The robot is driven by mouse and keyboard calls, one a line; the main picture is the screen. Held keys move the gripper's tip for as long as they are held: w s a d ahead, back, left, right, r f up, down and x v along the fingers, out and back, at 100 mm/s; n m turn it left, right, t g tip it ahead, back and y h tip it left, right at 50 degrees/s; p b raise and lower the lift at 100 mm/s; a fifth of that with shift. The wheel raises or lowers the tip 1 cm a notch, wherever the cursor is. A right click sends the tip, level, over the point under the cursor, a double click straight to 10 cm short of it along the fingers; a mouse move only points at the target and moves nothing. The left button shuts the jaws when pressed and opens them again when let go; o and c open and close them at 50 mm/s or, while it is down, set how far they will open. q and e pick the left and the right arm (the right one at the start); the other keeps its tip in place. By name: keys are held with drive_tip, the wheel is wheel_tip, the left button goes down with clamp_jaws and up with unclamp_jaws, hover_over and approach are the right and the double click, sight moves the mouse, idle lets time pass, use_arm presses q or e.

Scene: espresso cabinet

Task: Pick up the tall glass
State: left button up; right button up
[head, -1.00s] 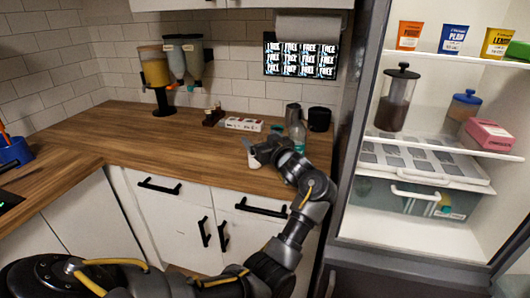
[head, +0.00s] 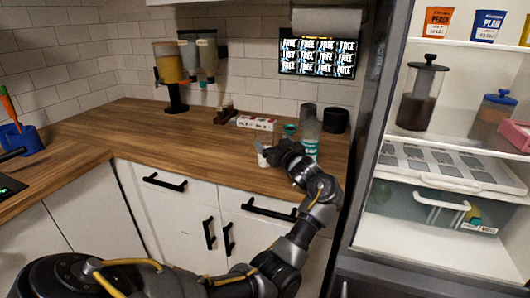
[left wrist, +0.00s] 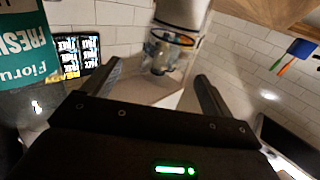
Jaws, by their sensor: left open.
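A small pale, glass-like vessel (head: 262,155) stands near the counter's front edge in the head view, partly hidden by my left gripper (head: 272,156). I take it for the tall glass, though it is too small there to be sure. In the left wrist view a clear vessel (left wrist: 172,52) with an orange-tinted band shows beyond the gap between the fingers. My left gripper (left wrist: 158,88) is open there, and nothing is clamped in it. My right gripper is not in view.
A clear bottle with a teal label (head: 310,132) stands just right of my left gripper; its label (left wrist: 28,48) also shows in the wrist view. A dark canister (head: 336,120) is behind. The open fridge (head: 400,150) bounds the right.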

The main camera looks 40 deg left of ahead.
sight(261, 133)
use_arm(q)
drive_tip(key=shift+x, duration=1.05)
drive_tip(key=shift+a, duration=0.1)
drive_tip(key=shift+a+r, duration=0.15)
drive_tip(key=shift+a, duration=0.15)
drive_tip(key=x, duration=0.2)
drive_tip(key=p+x, duration=0.1)
drive_tip(key=shift+s+a, duration=0.1)
drive_tip(key=shift+a, duration=0.7)
drive_tip(key=shift+w+d, duration=0.1)
drive_tip(key=shift+w, duration=0.15)
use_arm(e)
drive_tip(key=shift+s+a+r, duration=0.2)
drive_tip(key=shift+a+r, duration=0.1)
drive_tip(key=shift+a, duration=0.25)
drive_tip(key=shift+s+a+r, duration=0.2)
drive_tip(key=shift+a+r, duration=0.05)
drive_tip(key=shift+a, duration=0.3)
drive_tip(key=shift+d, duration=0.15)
use_arm(q)
drive_tip(key=shift+c, duration=1.3)
drive_tip(key=c, duration=1.3)
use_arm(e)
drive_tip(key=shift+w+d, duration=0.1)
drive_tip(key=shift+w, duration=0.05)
